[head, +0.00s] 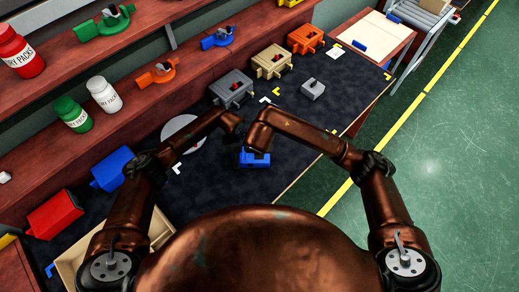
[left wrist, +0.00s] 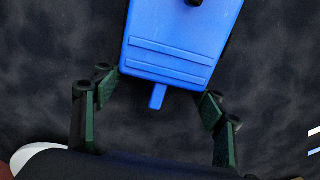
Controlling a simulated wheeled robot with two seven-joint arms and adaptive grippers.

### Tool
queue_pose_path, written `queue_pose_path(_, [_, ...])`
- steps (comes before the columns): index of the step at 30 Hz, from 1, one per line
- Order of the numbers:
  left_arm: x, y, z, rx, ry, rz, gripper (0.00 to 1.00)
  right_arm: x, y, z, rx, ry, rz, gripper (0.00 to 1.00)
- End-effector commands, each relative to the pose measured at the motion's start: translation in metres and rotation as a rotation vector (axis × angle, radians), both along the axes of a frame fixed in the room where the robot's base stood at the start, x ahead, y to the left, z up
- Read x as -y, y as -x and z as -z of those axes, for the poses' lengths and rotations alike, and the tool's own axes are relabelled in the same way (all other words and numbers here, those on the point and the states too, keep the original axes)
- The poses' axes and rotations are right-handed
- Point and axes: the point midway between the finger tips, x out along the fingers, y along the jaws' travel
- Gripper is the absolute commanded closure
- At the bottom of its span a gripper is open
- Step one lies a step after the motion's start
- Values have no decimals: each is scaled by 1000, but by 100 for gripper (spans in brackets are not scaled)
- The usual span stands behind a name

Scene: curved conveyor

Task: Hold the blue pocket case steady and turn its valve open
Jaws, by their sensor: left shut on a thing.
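The blue pocket case (head: 256,160) rests on the dark work mat, partly hidden under my arm ends in the head view. The left wrist view shows its blue body (left wrist: 175,45) close up, with a small tab at its near end. A dark knob (left wrist: 194,2), perhaps the valve, is cut off at that view's top edge. My left gripper (left wrist: 157,84) is shut on the case, one finger on each side of its near end. My right arm ends just above the case in the head view; its fingers are hidden behind the arm.
Grey (head: 232,88), tan (head: 272,61) and orange (head: 305,37) cases stand along the mat's back edge. A small grey block (head: 313,88) lies right of them. A white disc (head: 183,133) is at the left. The mat right of the blue case is mostly clear.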

Motion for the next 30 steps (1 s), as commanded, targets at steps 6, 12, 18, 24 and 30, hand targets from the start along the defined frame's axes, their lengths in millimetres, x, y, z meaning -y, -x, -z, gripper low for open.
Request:
queue_pose_path(6, [0,0,0,0,0,0,74,1,3,-5,0,1,2,49])
queue_pose_path(12, [0,0,0,0,0,0,74,0,2,-5,0,1,1,49])
queue_pose_path(18, [0,0,0,0,0,0,25,0,2,-5,0,1,0,49])
queue_pose_path(24, [0,0,0,0,0,0,15,0,2,-5,0,1,0,49])
queue_pose_path(30, [0,0,0,0,0,0,15,0,2,-5,0,1,0,49])
